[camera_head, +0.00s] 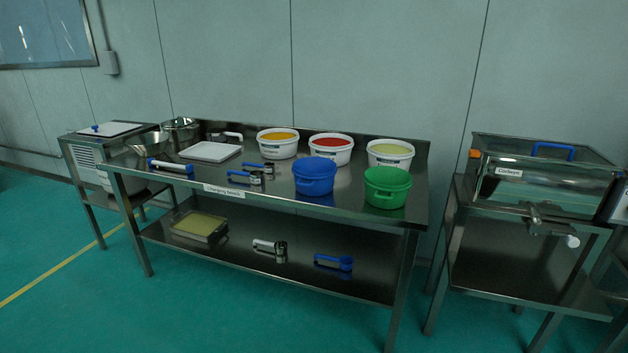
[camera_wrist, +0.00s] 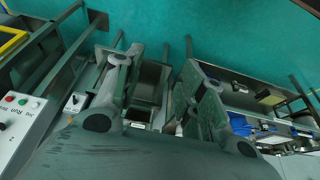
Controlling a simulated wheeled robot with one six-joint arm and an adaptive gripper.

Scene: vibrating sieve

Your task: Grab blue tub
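The blue tub (camera_head: 315,176) stands upright on the steel bench (camera_head: 235,207) in the head view, near the front edge and right of the middle. A green tub (camera_head: 387,187) stands to its right. My gripper (camera_wrist: 160,68) shows in the wrist view with its two fingers spread wide apart. It is open, with nothing held between the fingers. The gripper does not show in the head view, so it is away from the blue tub. Small blue patches show at the right of the wrist view; I cannot tell which things they are.
White tubs with orange (camera_head: 278,142), red (camera_head: 331,149) and pale yellow (camera_head: 390,154) contents stand behind the blue tub. Blue-handled scoops (camera_head: 245,177) lie to its left. A steel machine (camera_head: 545,175) stands right of the bench. Green floor (camera_head: 215,310) in front is clear.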

